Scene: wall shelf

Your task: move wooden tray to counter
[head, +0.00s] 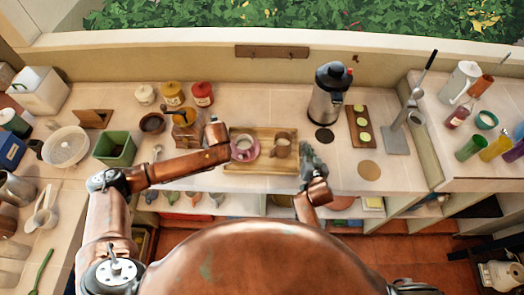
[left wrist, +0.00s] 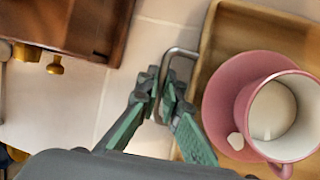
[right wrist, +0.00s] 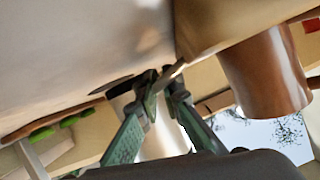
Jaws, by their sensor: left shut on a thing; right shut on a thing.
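The wooden tray (head: 262,167) is over the tiled counter (head: 215,183) at the middle of the head view; I cannot tell whether it touches the counter. It carries a pink cup on a pink saucer (head: 243,148) and a brown mug (head: 281,149). My left gripper (left wrist: 168,85) is shut on the metal handle at the tray's left end. The left wrist view also shows the tray's rim (left wrist: 206,62) and the pink cup (left wrist: 272,110). My right gripper (head: 308,157) is shut at the tray's right end; the exact grip is partly hidden. The brown mug (right wrist: 265,72) shows in the right wrist view.
A silver dispenser (head: 328,95) stands behind right of the tray, with a dark round mat (head: 324,135) before it. A board with green slices (head: 361,127) lies further right. A wooden grinder-like item (head: 187,131), red jar (head: 202,93) and green bin (head: 115,149) stand left.

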